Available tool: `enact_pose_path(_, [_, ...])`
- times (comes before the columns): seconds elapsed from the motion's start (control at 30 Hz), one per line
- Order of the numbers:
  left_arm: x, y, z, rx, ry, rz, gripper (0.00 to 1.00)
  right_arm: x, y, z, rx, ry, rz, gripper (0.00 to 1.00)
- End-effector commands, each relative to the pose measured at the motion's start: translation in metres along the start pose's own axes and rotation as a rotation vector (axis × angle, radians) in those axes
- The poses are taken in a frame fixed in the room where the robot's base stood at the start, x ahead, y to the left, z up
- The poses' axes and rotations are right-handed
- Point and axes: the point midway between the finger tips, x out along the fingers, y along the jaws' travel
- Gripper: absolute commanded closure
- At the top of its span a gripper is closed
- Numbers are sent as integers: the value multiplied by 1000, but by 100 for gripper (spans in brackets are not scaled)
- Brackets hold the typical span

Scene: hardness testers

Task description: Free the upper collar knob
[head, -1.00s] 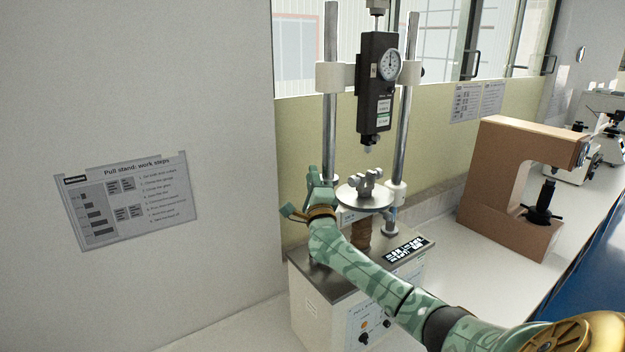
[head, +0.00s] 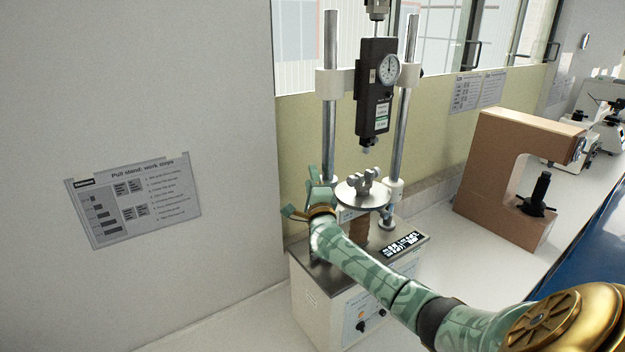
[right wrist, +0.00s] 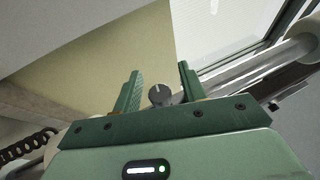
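The pull stand (head: 340,310) has two steel columns with white collars and a dark dial gauge (head: 376,95) between them. An upper white collar (head: 335,84) sits on the left column, level with the gauge; no knob on it can be made out in the head view. My right gripper (head: 308,196) is open beside the left column, low down, left of the round plate (head: 363,194). In the right wrist view its green fingers (right wrist: 158,78) stand apart with a small grey round knob (right wrist: 160,95) showing between them. Contact cannot be told. My left gripper is out of view.
A brown C-shaped tester (head: 490,170) stands on the bench to the right, with white instruments (head: 590,125) beyond it. A grey wall with a work-steps sign (head: 135,200) fills the left. My right arm crosses in front of the stand's base.

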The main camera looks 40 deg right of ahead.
Motion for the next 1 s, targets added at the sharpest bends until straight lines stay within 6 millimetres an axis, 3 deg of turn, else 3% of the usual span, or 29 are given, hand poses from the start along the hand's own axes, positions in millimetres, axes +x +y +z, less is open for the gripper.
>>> enact_pose_path(0.37, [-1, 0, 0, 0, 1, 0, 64, -9, 1, 0, 0, -1, 2, 59])
enact_pose_path(0.47, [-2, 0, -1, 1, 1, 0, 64, -27, 1, 0, 2, -1, 4, 59])
enact_pose_path(0.8, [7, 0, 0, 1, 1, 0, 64, -119, 3, 0, 1, -1, 2, 59])
enact_pose_path(1.0, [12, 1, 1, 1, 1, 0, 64, -153, 2, 0, 1, 0, 1, 59])
